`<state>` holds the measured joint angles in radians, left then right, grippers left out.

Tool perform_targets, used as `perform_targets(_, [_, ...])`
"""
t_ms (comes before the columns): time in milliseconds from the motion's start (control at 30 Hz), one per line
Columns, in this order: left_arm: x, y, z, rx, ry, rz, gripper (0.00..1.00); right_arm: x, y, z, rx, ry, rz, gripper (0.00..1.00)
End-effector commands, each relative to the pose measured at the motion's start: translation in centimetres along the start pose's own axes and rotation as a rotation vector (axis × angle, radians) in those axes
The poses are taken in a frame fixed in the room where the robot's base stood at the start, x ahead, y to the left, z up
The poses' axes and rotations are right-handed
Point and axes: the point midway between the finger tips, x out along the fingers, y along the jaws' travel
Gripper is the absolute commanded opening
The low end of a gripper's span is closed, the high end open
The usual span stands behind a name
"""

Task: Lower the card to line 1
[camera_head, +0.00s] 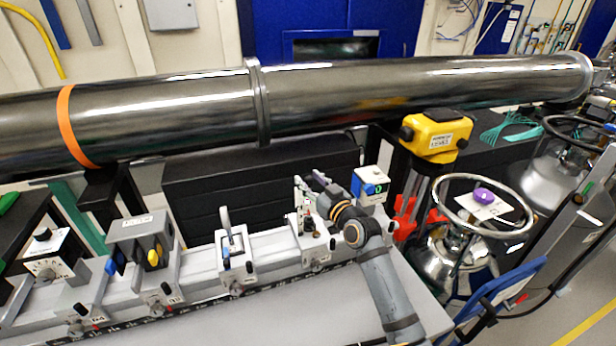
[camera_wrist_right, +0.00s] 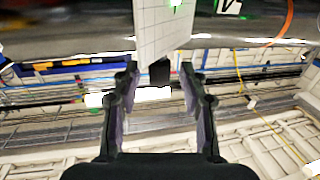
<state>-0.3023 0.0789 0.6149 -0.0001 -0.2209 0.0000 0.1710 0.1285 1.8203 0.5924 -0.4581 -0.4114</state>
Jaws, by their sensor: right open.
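The card (camera_wrist_right: 164,28) is a pale plate with thin ruled lines and a bright green spot near its top in the right wrist view. A short dark piece (camera_wrist_right: 160,71) shows at its lower edge. My right gripper (camera_wrist_right: 160,82) is open, its two fingers apart on either side of that dark piece; I cannot tell whether either touches it. In the head view the card (camera_head: 298,193) is a small, nearly edge-on white plate above the grey rail, and my right gripper (camera_head: 316,187) is just right of it. The line 1 mark is too small to make out. My left gripper is not in view.
A long metal pipe (camera_head: 360,92) runs behind the rail (camera_head: 196,269). A grey block with blue and yellow knobs (camera_head: 140,237) and a white box with a blue part (camera_head: 371,184) stand along it. A yellow device (camera_head: 437,134) and a steel handwheel (camera_head: 447,212) are at right.

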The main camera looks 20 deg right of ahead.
Motion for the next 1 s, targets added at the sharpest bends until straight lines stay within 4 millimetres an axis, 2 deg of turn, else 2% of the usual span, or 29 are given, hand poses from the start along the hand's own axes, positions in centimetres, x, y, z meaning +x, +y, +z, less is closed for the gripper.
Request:
perform_targets(33, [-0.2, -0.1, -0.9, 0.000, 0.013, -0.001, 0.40, 0.5, 0.0, -0.1, 0.000, 0.000, 0.000, 0.43])
perform_targets(133, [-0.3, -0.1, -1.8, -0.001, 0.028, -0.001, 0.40, 1.1, -0.1, -0.1, 0.000, 0.000, -0.001, 0.43])
perform_targets(400, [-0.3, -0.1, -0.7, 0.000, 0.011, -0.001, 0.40, 1.2, -0.1, 0.1, -0.001, -0.001, -0.001, 0.42])
perform_targets(700, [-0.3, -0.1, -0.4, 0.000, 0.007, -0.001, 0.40, 1.2, 0.0, 0.1, -0.001, -0.001, -0.001, 0.01])
perform_targets(1000, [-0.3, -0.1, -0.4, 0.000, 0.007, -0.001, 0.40, 1.2, 0.0, 0.1, 0.000, -0.002, 0.000, 0.00])
